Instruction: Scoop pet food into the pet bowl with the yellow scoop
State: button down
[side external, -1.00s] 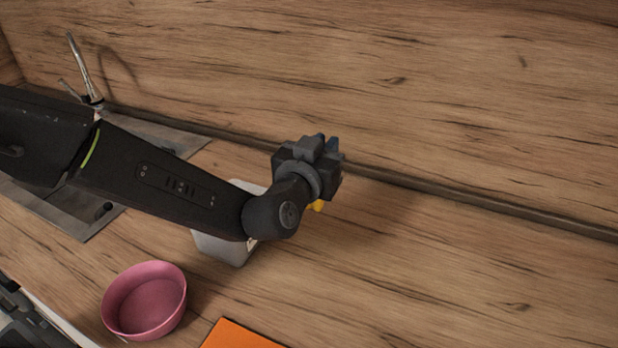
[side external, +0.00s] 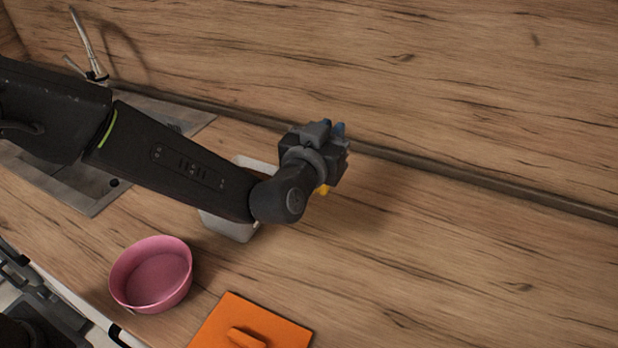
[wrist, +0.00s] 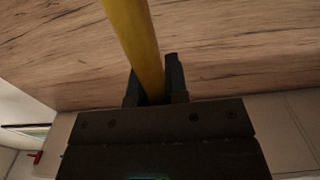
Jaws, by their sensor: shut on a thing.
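My gripper (side external: 325,150) is raised at the end of my arm, right of and above a white container (side external: 228,227). In the wrist view my gripper (wrist: 155,88) is shut on the yellow handle of the scoop (wrist: 132,30); the scoop's bowl is out of view there. In the side view only a small yellow bit of the scoop (side external: 322,190) shows below the gripper. The pink pet bowl (side external: 165,299) stands upright on the counter at lower left and looks empty. My arm hides much of the container, and no pet food is visible.
An orange lid (side external: 292,327) with a raised handle lies flat at the counter's front. A sink (side external: 75,190) with a metal tap (side external: 90,50) is at left. The wooden splashback (side external: 450,80) stands behind. The counter at right is clear.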

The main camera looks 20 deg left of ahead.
notch_tip(320, 180, down, 7)
dwell(0.3)
jog(key=shift+f, duration=0.1)
jog(key=shift+f, duration=0.15)
jog(key=c, duration=1.1)
grip_release()
